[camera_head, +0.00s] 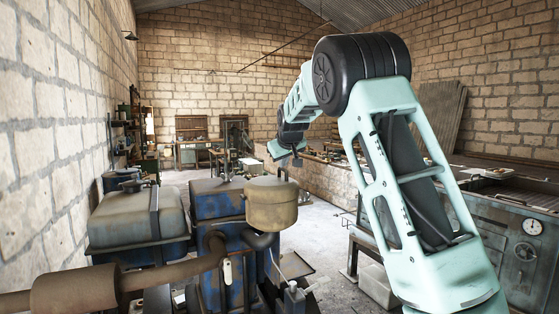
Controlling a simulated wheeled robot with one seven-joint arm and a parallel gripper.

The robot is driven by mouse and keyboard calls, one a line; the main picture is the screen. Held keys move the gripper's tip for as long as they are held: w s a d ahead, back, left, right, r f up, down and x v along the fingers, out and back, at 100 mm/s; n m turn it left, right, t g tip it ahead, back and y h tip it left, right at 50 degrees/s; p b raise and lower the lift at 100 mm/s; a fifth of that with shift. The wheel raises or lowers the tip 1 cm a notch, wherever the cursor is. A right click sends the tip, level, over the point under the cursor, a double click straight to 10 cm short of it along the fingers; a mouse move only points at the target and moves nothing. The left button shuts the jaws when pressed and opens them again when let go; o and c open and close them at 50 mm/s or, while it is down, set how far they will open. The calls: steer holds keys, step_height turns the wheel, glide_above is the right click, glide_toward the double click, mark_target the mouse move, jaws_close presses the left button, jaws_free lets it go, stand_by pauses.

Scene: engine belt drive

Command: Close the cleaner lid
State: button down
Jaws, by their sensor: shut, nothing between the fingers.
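A tan, rounded canister (271,208), which looks like the cleaner, stands on the blue engine (213,200) near the middle of the view. Its top looks flat and covered, with a small upright post at its back edge. I cannot tell a separate lid or whether it is fully seated. My gripper (291,160) is at the end of the pale green arm, just above and behind the canister's top. It is shut and holds nothing. Its fingertips are small and partly lost against the background, so I cannot tell whether they touch the canister.
A tan tank (137,215) stands left of the engine. A rusty pipe (75,290) crosses the lower left. A metal bench with a gauge (525,250) stands at the right. A workbench (190,152) is at the far wall. Open floor (318,235) lies right of the canister.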

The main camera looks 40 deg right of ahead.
mark_target(282, 181)
steer(key=shift+s+d+f, duration=0.1)
steer(key=shift+d+f, duration=0.1)
steer(key=shift+f, duration=0.1)
steer(key=shift+f, duration=0.1)
stand_by(0.3)
steer(key=s+a+r, duration=0.2)
steer(key=s+r, duration=0.1)
steer(key=r, duration=0.2)
steer(key=s+a+r+b, duration=0.1)
steer(key=s+a+r, duration=0.1)
steer(key=r, duration=0.4)
steer(key=shift+s+r, duration=0.2)
steer(key=shift+s, duration=0.35)
